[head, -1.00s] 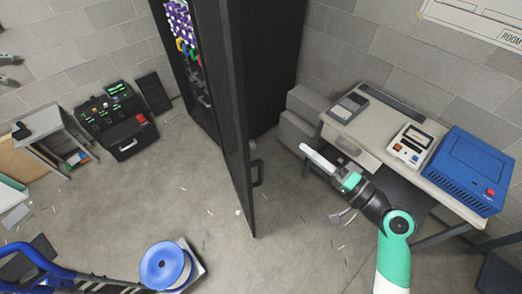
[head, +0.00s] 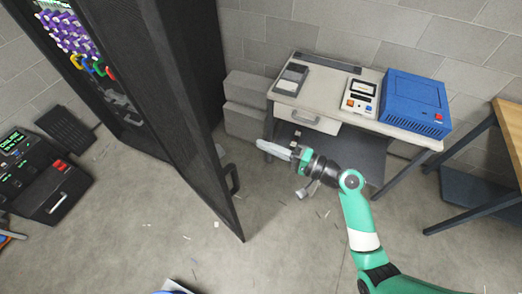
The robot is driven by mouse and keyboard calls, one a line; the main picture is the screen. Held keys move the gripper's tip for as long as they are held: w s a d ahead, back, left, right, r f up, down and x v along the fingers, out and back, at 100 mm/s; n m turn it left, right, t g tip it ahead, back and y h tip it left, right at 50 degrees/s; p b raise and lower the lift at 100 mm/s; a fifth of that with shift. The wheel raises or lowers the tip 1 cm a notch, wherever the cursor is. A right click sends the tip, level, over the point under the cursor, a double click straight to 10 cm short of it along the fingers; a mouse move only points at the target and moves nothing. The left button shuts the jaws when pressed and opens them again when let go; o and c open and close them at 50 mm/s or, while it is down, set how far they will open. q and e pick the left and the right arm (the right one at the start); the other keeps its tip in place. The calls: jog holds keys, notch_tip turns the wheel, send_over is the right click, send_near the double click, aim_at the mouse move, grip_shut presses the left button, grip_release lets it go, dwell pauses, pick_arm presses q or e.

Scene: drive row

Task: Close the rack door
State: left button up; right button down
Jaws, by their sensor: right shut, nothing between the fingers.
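The black rack door (head: 178,110) stands open, swung out into the room. Its black handle (head: 232,180) is on the right-hand face near the free edge. The rack (head: 206,60) is behind it, with purple, green and coloured cabling (head: 68,38) visible inside to the left of the door. My right gripper (head: 268,147) is shut and empty. It is to the right of the door and its handle, apart from both, and points left toward the door. My left gripper is not in view.
A bench (head: 318,108) with a meter (head: 360,97) and blue box (head: 415,103) stands behind my right arm. Grey blocks (head: 246,105) sit beside the rack. A black case (head: 42,178) is on the left floor. A wooden-topped table (head: 510,125) is at right.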

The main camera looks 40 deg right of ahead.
jog(key=w+a, duration=0.6)
jog(key=w, duration=0.1)
jog(key=shift+w+a+f, duration=0.15)
jog(key=shift+w+a, duration=0.05)
jog(key=shift+a, duration=0.1)
jog(key=shift+a+p, duration=0.15)
jog(key=shift+p, duration=0.2)
